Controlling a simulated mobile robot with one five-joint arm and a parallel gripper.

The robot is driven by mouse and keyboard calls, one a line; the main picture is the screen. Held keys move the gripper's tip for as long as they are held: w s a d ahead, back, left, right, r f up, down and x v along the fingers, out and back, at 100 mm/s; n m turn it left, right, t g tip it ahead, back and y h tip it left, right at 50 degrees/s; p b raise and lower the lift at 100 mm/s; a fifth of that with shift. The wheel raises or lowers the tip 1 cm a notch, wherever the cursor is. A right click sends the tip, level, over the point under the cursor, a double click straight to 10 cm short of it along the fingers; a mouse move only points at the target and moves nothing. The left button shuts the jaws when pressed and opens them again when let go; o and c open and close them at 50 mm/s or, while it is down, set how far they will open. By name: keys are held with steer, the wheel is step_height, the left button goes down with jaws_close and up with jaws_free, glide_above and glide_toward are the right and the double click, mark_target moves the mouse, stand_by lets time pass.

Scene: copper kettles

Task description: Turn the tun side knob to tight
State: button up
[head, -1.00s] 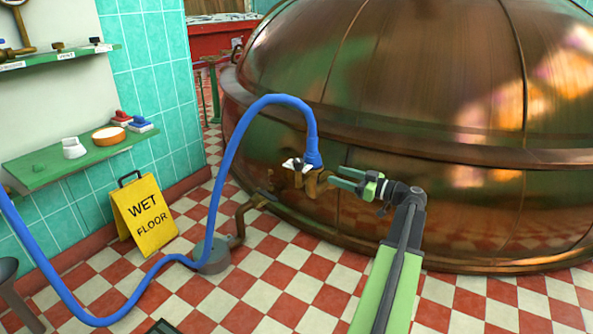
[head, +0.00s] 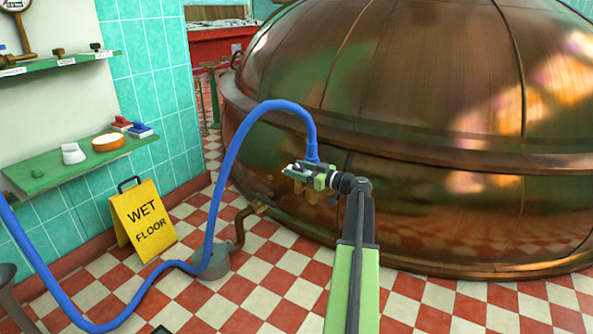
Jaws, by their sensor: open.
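The tun is the large copper kettle (head: 400,100) filling the right side of the view. A brass fitting (head: 313,194) sits low on its near left side, below the end of a blue hose (head: 311,135). My gripper (head: 297,172), green and dark, is open and reaches leftward over this fitting. Its fingers lie in front of the knob area beside the hose end and hide most of it. I cannot make out the knob's pointer or setting, nor whether the fingers touch it.
A yellow wet floor sign (head: 145,222) stands by the tiled wall at left. A green shelf (head: 50,178) holds small items above it. The blue hose loops down to the checkered floor (head: 270,285) past a grey round base (head: 214,262). Open floor lies in front.

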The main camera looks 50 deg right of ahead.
jaws_close()
steer(key=shift+a, duration=0.15)
steer(key=shift+s+m+h, duration=0.1)
steer(key=shift+m+h, duration=0.2)
steer(key=shift+h, duration=0.2)
steer(key=m+h, duration=0.2)
steer(key=h, duration=0.2)
steer(key=shift+a+m, duration=0.1)
steer(key=shift+m, duration=0.3)
steer(key=m+g+h, duration=0.1)
steer(key=m+h, duration=0.1)
steer(key=h, duration=0.1)
steer(key=m+h, duration=0.2)
steer(key=h, duration=0.2)
steer(key=shift+d+m+g, duration=0.2)
steer(key=shift+m+g, duration=0.1)
steer(key=shift+g, duration=0.1)
steer(key=shift+d+m+g+h, duration=0.2)
steer(key=shift+m+g+h, duration=0.7)
steer(key=shift+h, duration=0.5)
